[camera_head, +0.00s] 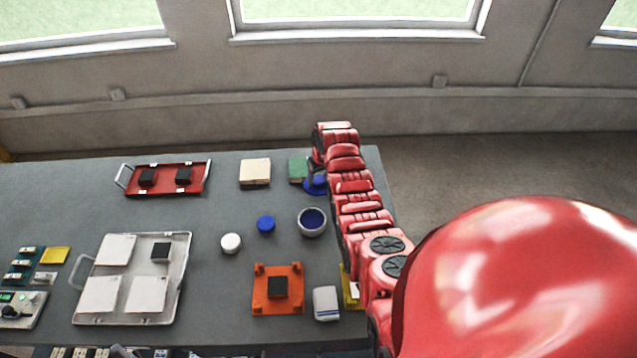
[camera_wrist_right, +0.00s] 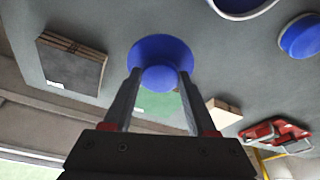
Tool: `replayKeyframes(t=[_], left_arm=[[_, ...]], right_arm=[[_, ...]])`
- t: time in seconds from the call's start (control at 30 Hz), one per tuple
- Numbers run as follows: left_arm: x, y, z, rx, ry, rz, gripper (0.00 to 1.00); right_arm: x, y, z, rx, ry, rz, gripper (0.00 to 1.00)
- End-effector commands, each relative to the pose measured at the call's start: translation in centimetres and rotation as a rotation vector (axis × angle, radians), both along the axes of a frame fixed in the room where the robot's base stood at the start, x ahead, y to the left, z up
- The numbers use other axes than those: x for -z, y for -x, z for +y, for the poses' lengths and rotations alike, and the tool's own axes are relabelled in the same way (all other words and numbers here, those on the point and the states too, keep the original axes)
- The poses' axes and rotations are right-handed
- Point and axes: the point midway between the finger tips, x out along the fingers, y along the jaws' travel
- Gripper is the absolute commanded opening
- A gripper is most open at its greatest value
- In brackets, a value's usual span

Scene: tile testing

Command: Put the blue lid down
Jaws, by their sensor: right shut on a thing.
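The blue lid (camera_head: 313,187) is a round disc with a knob, near the back right of the table in the head view. In the right wrist view the lid (camera_wrist_right: 160,50) has its knob between the two fingertips of my right gripper (camera_wrist_right: 159,75), which is shut on it. I cannot tell whether the lid touches the table. In the head view my red right arm partly hides the lid and the fingers. A round pot (camera_head: 312,222) with a blue inside stands open in front of the lid. My left gripper is not in view.
A green block (camera_head: 298,169) is close beside the lid, with a tan block (camera_head: 255,172) to its left. A blue round piece (camera_head: 266,224) and a white one (camera_head: 231,243) stand left of the pot. A dark stack (camera_wrist_right: 72,65) shows in the wrist view.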

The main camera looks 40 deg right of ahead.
Motion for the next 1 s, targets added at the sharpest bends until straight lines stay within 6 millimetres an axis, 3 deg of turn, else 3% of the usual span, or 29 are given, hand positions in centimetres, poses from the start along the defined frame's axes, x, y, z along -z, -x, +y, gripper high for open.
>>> replayKeyframes(t=[0.4, 0.87, 0.9, 1.0], left_arm=[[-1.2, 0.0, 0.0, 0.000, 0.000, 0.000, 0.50], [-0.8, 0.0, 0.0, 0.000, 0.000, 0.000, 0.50], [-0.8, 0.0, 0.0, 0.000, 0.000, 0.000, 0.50], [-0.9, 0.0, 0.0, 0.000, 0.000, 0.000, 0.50]], right_arm=[[3.3, 0.2, 0.1, 0.000, -0.005, 0.008, 0.05], [4.2, 0.1, 0.1, 0.000, 0.000, 0.001, 0.05], [4.2, 0.1, 0.1, 0.000, 0.000, 0.001, 0.59], [4.1, 0.1, 0.1, 0.000, -0.001, 0.002, 0.77]])
